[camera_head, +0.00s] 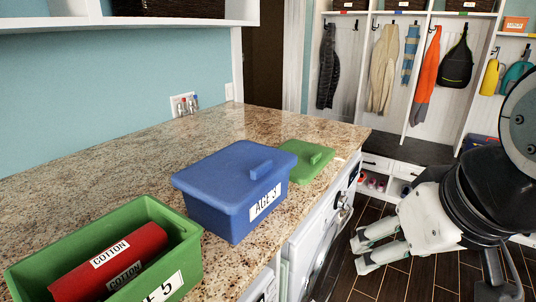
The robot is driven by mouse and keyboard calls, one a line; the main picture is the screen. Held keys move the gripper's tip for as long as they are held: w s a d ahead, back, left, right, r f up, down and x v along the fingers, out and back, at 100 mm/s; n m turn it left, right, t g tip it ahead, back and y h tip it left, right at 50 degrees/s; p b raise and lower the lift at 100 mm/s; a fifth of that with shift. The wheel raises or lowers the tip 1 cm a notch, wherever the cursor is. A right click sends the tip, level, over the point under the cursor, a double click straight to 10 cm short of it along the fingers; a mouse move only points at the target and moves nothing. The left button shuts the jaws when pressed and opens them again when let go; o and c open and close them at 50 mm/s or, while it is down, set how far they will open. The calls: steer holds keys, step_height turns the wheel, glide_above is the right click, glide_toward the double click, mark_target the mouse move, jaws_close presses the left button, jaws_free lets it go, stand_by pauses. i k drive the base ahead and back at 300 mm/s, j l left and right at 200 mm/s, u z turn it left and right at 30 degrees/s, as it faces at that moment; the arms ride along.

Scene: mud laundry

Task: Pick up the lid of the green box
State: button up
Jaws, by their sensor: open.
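The green lid (293,165) lies flat on the granite counter, behind and to the right of the blue box, with its raised handle (317,157) on top. The blue box partly hides its left side. The green box (190,246) stands uncovered at the front left, with a label on its front. A red roll marked COTTON (138,258) lies inside it. My gripper (357,257) is open and empty at the right, off the counter's front edge and apart from the lid.
A blue box (212,208) with a blue lid and an AGE label stands between the green box and the green lid. The granite counter (120,165) is clear along the wall. White front-loading machines (318,240) are under it. Coats and bags hang at the back.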

mark_target(313, 157)
steer(key=l+u, duration=0.2)
steer(key=u, duration=0.55)
steer(key=j+u, duration=0.15)
steer(key=u, duration=0.4)
steer(key=k+l, duration=0.25)
steer(key=l, duration=0.15)
steer(key=k+l, duration=0.3)
steer(key=l, duration=1.65)
steer(key=i+l, duration=0.85)
steer(key=i+u, duration=0.05)
